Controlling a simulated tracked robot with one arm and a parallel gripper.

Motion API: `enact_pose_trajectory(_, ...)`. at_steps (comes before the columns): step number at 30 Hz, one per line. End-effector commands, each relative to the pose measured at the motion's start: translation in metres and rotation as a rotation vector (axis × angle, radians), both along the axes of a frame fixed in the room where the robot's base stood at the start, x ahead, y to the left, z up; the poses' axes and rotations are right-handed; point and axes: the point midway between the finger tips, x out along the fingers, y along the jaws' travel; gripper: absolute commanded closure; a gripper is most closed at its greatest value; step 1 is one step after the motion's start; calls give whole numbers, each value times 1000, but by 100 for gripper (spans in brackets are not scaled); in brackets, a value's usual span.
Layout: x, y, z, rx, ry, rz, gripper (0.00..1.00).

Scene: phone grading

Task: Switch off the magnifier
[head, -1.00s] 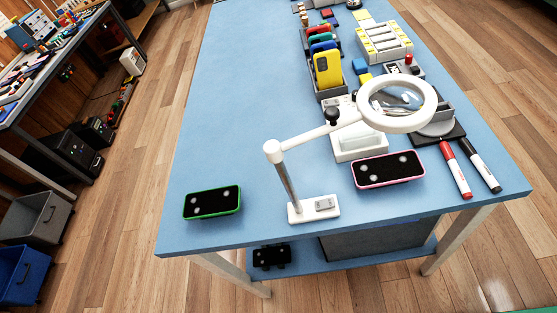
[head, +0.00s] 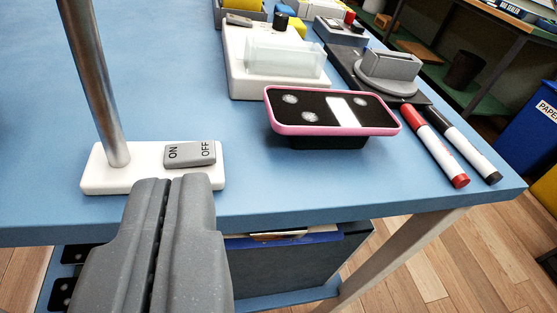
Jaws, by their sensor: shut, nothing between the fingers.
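The magnifier's white base (head: 108,172) stands near the front edge of the blue table, with its metal post (head: 92,80) rising from it. A grey rocker switch (head: 189,154) sits on the right part of the base, marked ON at its left end and OFF at its right end. The lens and upper arm are out of view. My gripper (head: 180,185) is shut and empty, its fingertips at the front edge of the base, just below the switch in the picture. I cannot tell whether the tips touch the base.
A pink-edged phone (head: 331,110) rests on a dark stand to the right. Behind it are a white device with a clear block (head: 275,60) and a grey round holder (head: 388,72). A red marker (head: 440,152) and a black marker (head: 464,145) lie at right.

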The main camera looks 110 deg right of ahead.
Motion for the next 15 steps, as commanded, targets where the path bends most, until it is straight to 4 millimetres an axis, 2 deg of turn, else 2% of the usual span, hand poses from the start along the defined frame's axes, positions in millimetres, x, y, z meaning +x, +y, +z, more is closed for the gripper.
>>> enact_pose_trajectory(8,1,-3,0,1,-4,3,100)
enact_pose_trajectory(11,2,-11,-3,1,-4,3,100)
enact_pose_trajectory(15,2,-32,-8,0,-4,2,100)
